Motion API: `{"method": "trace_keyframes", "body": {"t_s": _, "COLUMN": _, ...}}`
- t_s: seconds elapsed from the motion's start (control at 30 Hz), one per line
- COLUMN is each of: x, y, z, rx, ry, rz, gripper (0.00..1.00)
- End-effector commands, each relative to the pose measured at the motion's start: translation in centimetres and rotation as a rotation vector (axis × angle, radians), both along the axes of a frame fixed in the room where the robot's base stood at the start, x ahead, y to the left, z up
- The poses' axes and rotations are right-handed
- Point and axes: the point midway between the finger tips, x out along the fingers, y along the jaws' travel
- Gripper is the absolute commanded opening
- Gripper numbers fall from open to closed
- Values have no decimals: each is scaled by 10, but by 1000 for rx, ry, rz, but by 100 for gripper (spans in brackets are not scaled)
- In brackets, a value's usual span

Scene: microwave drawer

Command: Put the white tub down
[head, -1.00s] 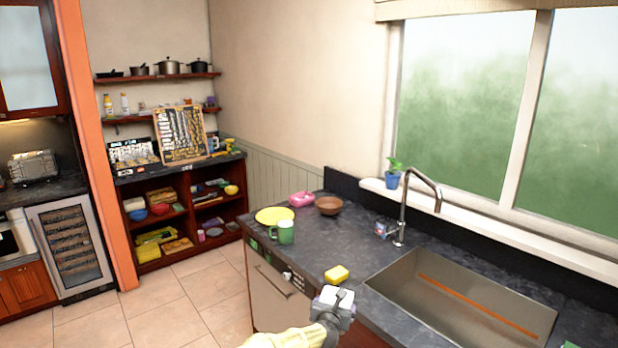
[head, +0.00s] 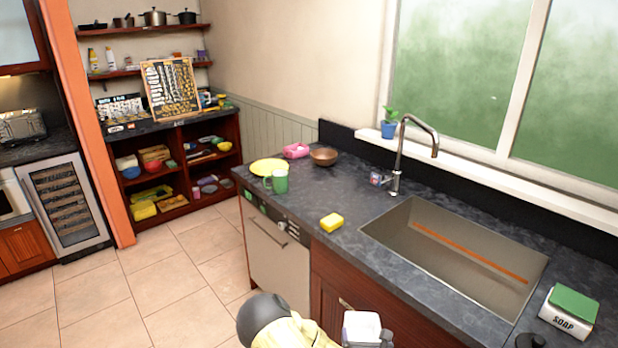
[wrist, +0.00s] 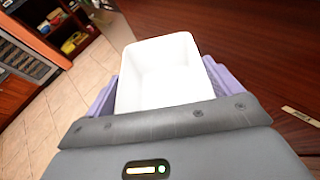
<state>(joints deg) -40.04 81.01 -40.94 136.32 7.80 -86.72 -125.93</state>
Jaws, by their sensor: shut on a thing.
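The white tub (wrist: 165,62) is an open, empty box that fills the middle of the wrist view. My gripper (wrist: 160,88) is shut on it, with a purple finger pad along each side. In the head view the tub (head: 361,325) shows at the bottom edge, in front of the cabinet under the counter. My gripper is partly cut off there. The tub is held in the air, apart from the dark counter (head: 300,205). Its underside is hidden.
A yellow sponge (head: 332,222) lies near the counter's front edge, left of the sink (head: 455,250). A green mug (head: 277,182), yellow plate (head: 268,165) and brown bowl (head: 323,156) stand farther back. A soap box (head: 568,312) stands at right. Counter around the sponge is clear.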

Motion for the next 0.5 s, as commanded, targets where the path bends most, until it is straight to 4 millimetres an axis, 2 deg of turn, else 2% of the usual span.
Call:
{"method": "trace_keyframes", "body": {"t_s": 0.33, "x": -2, "y": -1, "z": -1, "rx": 0, "ry": 0, "rz": 1, "gripper": 58}}
{"method": "trace_keyframes", "body": {"t_s": 0.5, "x": -12, "y": 1, "z": -17, "rx": 0, "ry": 5, "rz": 2, "gripper": 58}}
